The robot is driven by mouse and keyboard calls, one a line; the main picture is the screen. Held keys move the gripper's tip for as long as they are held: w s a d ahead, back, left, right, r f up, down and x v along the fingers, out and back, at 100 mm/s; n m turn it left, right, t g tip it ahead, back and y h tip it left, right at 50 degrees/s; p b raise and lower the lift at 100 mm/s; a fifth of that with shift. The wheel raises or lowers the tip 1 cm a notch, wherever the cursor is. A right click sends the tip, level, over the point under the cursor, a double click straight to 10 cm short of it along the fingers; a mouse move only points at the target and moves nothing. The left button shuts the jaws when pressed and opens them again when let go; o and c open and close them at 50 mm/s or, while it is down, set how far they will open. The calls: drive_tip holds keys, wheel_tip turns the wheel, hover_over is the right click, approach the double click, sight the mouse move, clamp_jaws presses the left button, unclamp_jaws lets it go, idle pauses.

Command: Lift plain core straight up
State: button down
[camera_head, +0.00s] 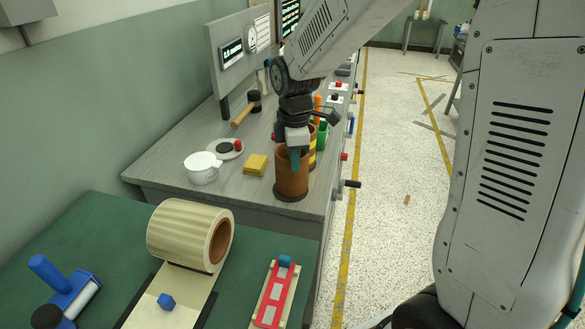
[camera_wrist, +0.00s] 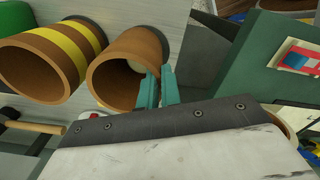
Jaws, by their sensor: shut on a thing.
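The plain core (camera_head: 291,180) is a brown open tube standing upright near the right front corner of the grey bench (camera_head: 230,118), a dark round patch at its foot. My gripper (camera_head: 295,160) comes down on it from above, one teal finger showing against its upper side. In the wrist view, the plain core (camera_wrist: 108,82) shows its open mouth, and the teal fingers of my gripper (camera_wrist: 158,90) are shut on its wall at the rim. Whether its foot touches the bench is hard to tell.
A yellow-striped core (camera_wrist: 62,45) stands close beside the plain core, with a green item (camera_head: 322,133) behind. A large roll (camera_head: 180,232) sits on the green table (camera_head: 90,225) in front.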

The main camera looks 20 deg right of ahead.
wheel_tip(320, 180, up, 10)
idle(1.6)
